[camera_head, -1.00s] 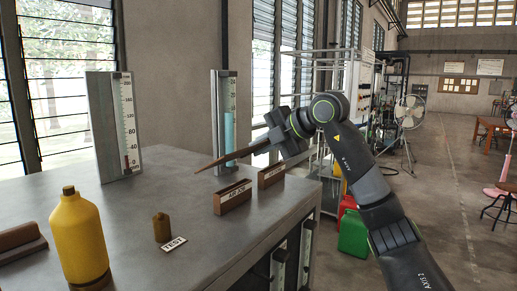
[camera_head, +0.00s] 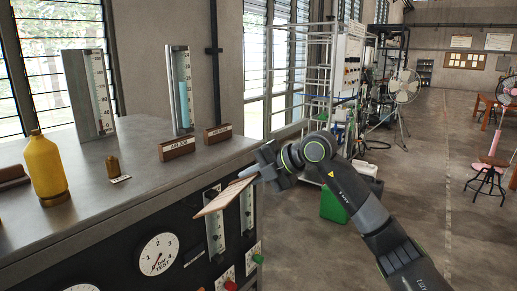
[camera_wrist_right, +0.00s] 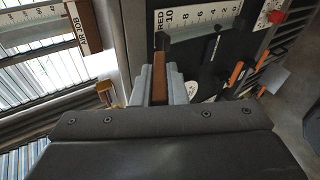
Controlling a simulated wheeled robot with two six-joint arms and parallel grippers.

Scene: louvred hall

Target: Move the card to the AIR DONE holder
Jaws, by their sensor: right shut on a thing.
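A thin brown card (camera_head: 223,198) is in my right gripper (camera_head: 248,174), in front of the bench's front panel and apart from both holders. In the right wrist view the card (camera_wrist_right: 159,74) shows edge-on between the closed jaws (camera_wrist_right: 160,92). A small brown holder labelled AIR JOB (camera_head: 177,149) stands on the bench top near its right end. A second brown holder (camera_head: 218,134) stands just right of it; its label is too small to read. My left gripper is out of view.
The grey bench (camera_head: 120,190) carries a yellow bottle (camera_head: 46,172), a small brass weight (camera_head: 113,168) and two upright gauges (camera_head: 88,95) (camera_head: 180,90). Its front has a round dial (camera_head: 158,255), slide gauges and knobs. Open floor (camera_head: 430,200) lies to the right.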

